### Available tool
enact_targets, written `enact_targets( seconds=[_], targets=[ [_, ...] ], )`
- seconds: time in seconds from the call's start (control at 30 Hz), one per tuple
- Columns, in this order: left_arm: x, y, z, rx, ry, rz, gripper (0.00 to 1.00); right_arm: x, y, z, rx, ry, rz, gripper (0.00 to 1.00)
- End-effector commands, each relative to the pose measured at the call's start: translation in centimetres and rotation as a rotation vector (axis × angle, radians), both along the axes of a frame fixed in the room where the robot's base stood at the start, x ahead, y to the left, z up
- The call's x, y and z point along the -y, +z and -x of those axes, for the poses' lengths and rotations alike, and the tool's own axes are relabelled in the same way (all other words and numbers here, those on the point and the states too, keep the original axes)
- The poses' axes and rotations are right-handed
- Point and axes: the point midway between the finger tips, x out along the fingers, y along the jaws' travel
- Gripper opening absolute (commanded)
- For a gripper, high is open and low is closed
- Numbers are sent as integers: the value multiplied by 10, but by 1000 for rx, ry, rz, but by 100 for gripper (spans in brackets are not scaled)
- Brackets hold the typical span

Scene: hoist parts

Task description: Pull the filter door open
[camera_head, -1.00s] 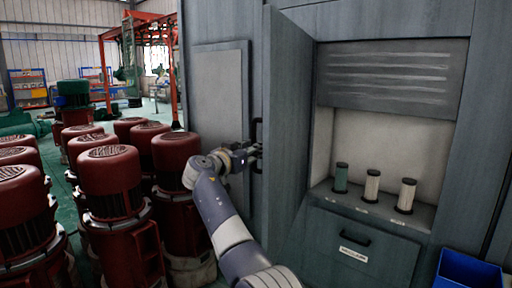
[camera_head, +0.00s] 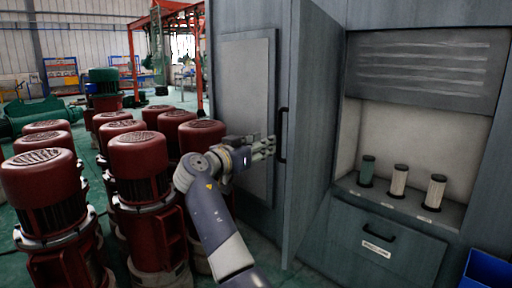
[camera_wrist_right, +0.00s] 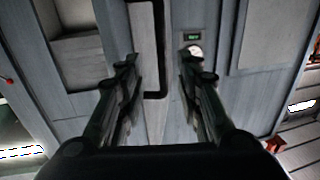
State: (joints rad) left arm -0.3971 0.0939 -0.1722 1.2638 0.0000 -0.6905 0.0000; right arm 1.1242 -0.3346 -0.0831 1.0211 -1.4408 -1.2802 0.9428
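The filter door (camera_head: 315,120) is a tall grey-blue panel that stands swung out from the cabinet, on the left of its open bay. Its black bar handle (camera_head: 283,135) is on the door's left side in the head view. My right gripper (camera_head: 272,146) is just left of this handle, with its fingers pointing at it. In the right wrist view the handle (camera_wrist_right: 155,94) appears between the two spread fingers of the gripper (camera_wrist_right: 160,62), with nothing clamped. I cannot tell whether the fingertips reach around the bar. My left gripper is not in view.
A blue bin (camera_head: 487,270) is at lower right. Several red motors (camera_head: 140,165) crowd the floor left of my arm.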

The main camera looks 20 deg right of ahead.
Motion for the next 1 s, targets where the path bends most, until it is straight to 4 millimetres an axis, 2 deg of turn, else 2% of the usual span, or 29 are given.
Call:
enact_targets(
  seconds=[0.2, 0.47, 0.57, 0.63, 0.67, 0.77, 0.87, 0.9, 0.97, 1.0],
  targets=[
    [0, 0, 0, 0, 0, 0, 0, -16, 0, 12, -1, 1, 0, 33],
    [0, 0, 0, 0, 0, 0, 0, -17, -1, 13, -1, 0, 0, 33],
    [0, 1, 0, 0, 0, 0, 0, -16, -3, 11, -9, 3, 1, 15],
    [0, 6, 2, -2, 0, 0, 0, -14, -16, 4, -45, 20, 5, 0],
    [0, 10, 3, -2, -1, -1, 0, -12, -25, -1, -70, 34, 10, 0],
    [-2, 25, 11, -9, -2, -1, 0, -4, -82, -19, -207, 115, 23, 0],
    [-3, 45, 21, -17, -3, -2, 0, 7, -169, -27, -386, 232, 23, 0],
    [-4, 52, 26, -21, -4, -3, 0, 11, -207, -24, -455, 283, 18, 0],
    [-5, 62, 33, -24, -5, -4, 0, 17, -261, -12, -548, 356, 5, 0],
    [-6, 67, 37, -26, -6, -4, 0, 21, -295, -1, -603, 399, -8, 0]
  ],
)
